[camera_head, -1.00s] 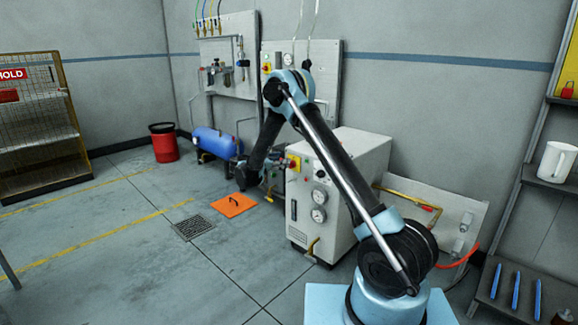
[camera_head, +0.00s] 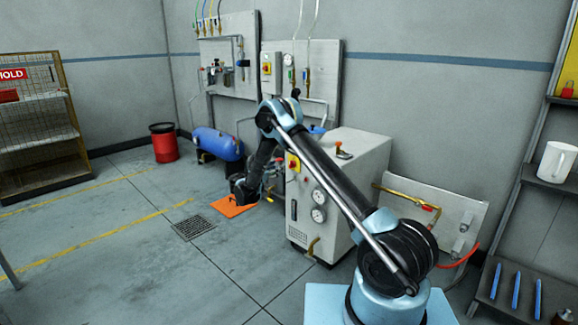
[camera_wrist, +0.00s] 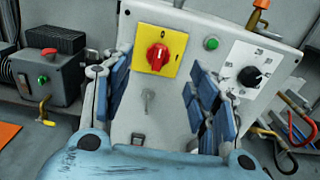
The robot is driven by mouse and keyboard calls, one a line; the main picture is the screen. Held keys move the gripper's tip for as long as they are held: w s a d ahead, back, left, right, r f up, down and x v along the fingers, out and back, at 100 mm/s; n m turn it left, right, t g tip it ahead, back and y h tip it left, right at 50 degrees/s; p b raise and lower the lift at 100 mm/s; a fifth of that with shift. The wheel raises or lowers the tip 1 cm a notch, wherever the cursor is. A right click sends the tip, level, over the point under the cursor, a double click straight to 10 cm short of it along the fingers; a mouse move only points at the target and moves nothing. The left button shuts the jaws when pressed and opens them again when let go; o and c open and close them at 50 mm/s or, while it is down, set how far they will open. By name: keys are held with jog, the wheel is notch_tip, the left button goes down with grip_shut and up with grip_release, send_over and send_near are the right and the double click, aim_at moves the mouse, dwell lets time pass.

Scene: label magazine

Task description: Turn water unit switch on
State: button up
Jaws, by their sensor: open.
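The water unit is a light grey cabinet (camera_head: 345,185) in the middle of the head view, with two round gauges on its front. Its switch (camera_head: 293,163) is a red knob on a yellow plate. The switch (camera_wrist: 157,56) also shows in the wrist view, its red grip standing roughly upright. My gripper (camera_wrist: 156,95) is open and empty, facing the front panel. Its blue-padded fingers lie either side of the line to the switch, and the knob shows beyond and between them, apart from both. In the head view my arm reaches across the cabinet front.
Beside the switch in the wrist view are a green button (camera_wrist: 211,43) and a black dial knob (camera_wrist: 250,75). A dark grey box with a red button (camera_wrist: 47,52) stands at left. A blue tank (camera_head: 218,145) and an orange plate (camera_head: 236,206) lie beyond my arm.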

aim_at(290, 162)
jog(key=x, duration=1)
jog(key=shift+w+d, duration=0.1)
jog(key=c, duration=1)
